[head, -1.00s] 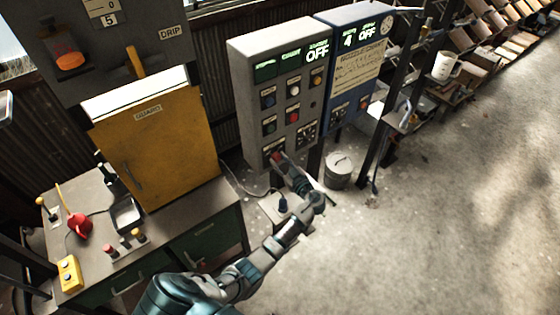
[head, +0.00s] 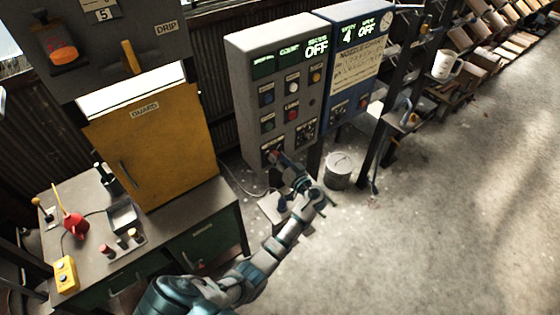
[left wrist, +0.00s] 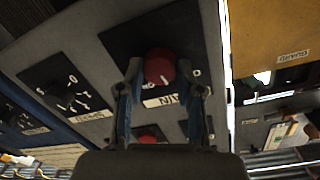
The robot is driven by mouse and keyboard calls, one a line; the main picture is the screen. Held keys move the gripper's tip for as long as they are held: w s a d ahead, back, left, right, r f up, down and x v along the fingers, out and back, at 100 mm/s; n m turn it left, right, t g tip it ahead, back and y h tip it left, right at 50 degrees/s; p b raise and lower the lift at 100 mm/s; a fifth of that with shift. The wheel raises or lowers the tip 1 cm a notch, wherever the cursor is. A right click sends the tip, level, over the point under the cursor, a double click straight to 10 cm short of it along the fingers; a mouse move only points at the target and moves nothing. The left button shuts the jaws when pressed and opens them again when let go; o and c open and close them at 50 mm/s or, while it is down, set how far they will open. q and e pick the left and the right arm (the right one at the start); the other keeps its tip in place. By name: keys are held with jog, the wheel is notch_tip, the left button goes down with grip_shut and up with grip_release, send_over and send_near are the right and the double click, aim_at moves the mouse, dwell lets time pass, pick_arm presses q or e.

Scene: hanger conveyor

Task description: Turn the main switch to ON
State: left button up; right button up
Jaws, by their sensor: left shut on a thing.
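The main switch is a red round knob (left wrist: 160,66) on a black plate, low on the grey control panel (head: 262,112). A partly covered, upside-down label that appears to read MAIN (left wrist: 165,101) sits beside it in the left wrist view. My left gripper (head: 279,160) reaches the lower panel, and its fingers (left wrist: 160,76) are shut on the knob, one on each side. A white pointer line shows on the knob; its exact setting is hard to tell. The panel's display (head: 317,48) reads OFF at its right end. My right gripper is not in view.
A black rotary selector (left wrist: 65,92) sits beside the main switch. A second red button (left wrist: 150,136) is partly hidden by my gripper. The blue panel (head: 352,75) stands right of the grey one.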

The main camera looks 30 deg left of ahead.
pick_arm(q)
jog(key=m, duration=0.2)
jog(key=shift+w+a+r+m, duration=0.1)
jog(key=shift+r+m, duration=0.15)
jog(key=shift+m, duration=0.15)
jog(key=m+p, duration=0.1)
jog(key=m, duration=0.1)
jog(key=shift+m, duration=0.3)
jog(key=m+p, duration=0.2)
jog(key=m, duration=0.2)
jog(key=shift+w+g, duration=0.1)
jog(key=shift+g, duration=0.2)
jog(key=shift+m, duration=0.5)
jog(key=shift+f, duration=0.1)
jog(key=o, duration=1.1)
jog(key=shift+o, duration=0.3)
jog(key=shift+w+a+f, duration=0.1)
jog(key=shift+f, duration=0.15)
